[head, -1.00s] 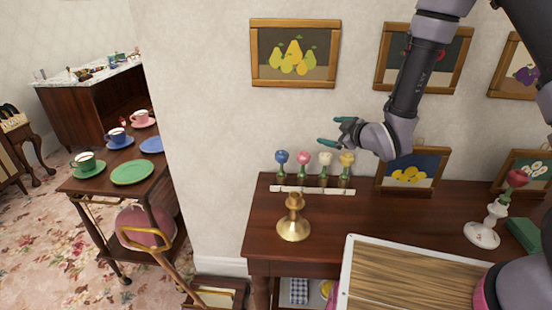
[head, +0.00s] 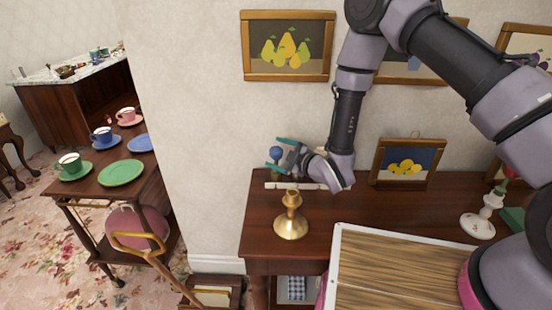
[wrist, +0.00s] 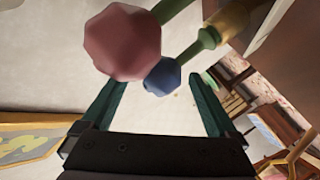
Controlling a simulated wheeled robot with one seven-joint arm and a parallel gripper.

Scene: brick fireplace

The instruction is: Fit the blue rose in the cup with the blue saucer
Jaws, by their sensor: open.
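The blue rose (head: 276,152) stands upright in the white-fronted holder (head: 276,185) at the back left of the dark desk. It also shows in the wrist view (wrist: 162,76), between and beyond the fingertips. My gripper (head: 277,156) is open around the rose's head in the head view; I see no firm contact. The wrist view shows the gripper (wrist: 152,82) with its fingers wide apart. The blue cup (head: 102,134) sits on the blue saucer (head: 105,145) on the wooden cart at left. The rose's lower stem is partly hidden.
A pink rose (wrist: 122,42) is very close to the wrist camera. My arm hides the other roses in the head view. A brass candlestick (head: 291,222) stands in front of the holder. A green cup (head: 69,162) and pink cup (head: 126,115) flank the blue cup.

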